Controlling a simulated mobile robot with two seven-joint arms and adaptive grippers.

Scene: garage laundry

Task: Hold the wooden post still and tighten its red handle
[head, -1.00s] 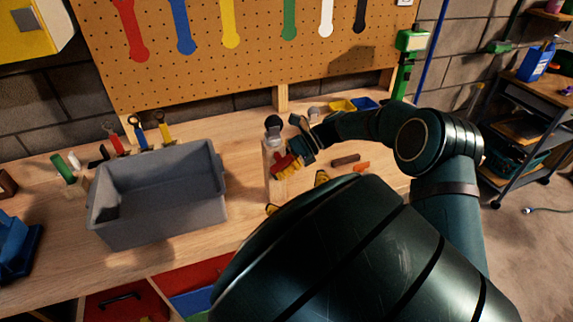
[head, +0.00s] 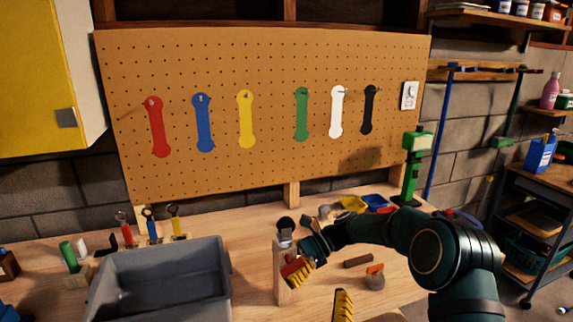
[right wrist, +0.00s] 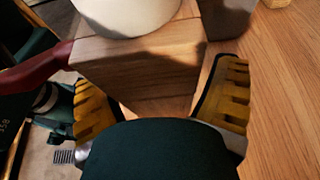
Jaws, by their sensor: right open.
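The wooden post (head: 281,272) stands upright on the bench in the head view; its block fills the middle of the right wrist view (right wrist: 145,62). The red handle (head: 292,267) sticks out from the post on its near side; in the right wrist view it (right wrist: 35,70) enters from the left. My right gripper (right wrist: 165,105) is open, with one yellow finger on each side of the post; contact is unclear. Of my left gripper (head: 343,305), one yellow finger shows at the bottom of the head view, near the post; the rest is cut off.
A grey bin (head: 160,285) stands left of the post. A brown block (head: 357,260) and an orange-topped item (head: 375,278) lie to the right. Yellow (head: 354,203) and blue (head: 376,202) trays sit behind. A pegboard (head: 270,60) with coloured wrench shapes rises at the back.

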